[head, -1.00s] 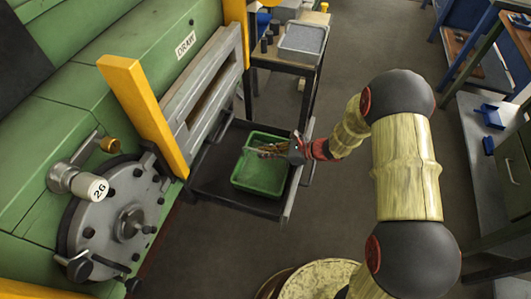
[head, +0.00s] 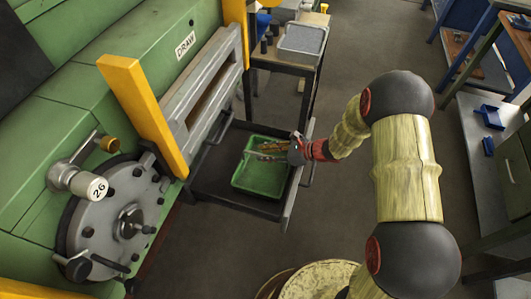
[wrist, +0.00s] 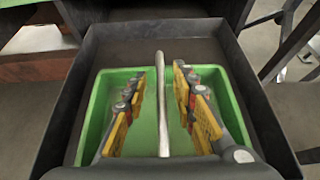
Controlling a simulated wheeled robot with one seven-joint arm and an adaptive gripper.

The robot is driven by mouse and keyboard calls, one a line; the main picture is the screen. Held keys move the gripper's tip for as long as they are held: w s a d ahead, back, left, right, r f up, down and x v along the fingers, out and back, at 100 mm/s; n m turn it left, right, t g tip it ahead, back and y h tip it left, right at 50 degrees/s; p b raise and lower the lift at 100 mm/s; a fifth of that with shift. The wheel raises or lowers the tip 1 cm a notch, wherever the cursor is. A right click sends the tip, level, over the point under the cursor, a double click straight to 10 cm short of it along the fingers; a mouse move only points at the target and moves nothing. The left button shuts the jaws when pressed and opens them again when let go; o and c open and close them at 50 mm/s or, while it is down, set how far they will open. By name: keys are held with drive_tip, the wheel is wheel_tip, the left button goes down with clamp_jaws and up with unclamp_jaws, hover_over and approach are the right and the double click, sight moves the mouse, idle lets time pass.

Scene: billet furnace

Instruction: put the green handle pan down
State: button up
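The green pan (head: 262,181) sits flat inside a dark metal tray (head: 208,182) beside the green furnace. The wrist view shows the green pan (wrist: 142,138) with a grey bar-like handle (wrist: 161,105) running across its middle. My gripper (head: 264,151) is over the pan, its fingers reaching in from the right. In the wrist view my gripper (wrist: 160,76) is open, with one yellow-and-grey finger on each side of the handle and a visible gap on both sides. The lower ends of the fingers partly hide the pan's floor.
A yellow post (head: 143,115) and the furnace door with a wheel (head: 130,222) stand to the left. A small bench with a grey bin (head: 302,40) stands behind.

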drive_tip(key=p+v, duration=0.5)
drive_tip(key=v, duration=0.7)
drive_tip(key=s+a+r+n+g+h, duration=0.1)
drive_tip(key=s+r+n+g+h, duration=0.1)
drive_tip(key=s+r+n, duration=0.55)
drive_tip(key=s+a+r+n+g+h, duration=0.1)
drive_tip(key=s+r+n+h, duration=0.2)
drive_tip(key=r, duration=0.8)
drive_tip(key=s+d+r+n+t+h, duration=0.2)
drive_tip(key=s+d+r+n+h, duration=0.1)
drive_tip(key=s+d+r+n, duration=0.1)
drive_tip(key=s+d+r+n+t+h, duration=0.2)
drive_tip(key=s+d+r+n+h, duration=0.1)
drive_tip(key=s+r+n, duration=0.4)
drive_tip(key=s+d+r, duration=0.1)
drive_tip(key=s, duration=0.1)
drive_tip(key=shift+s+d+r, duration=0.2)
drive_tip(key=shift+s+d, duration=0.05)
drive_tip(key=shift+d, duration=0.05)
drive_tip(key=shift+n, duration=0.25)
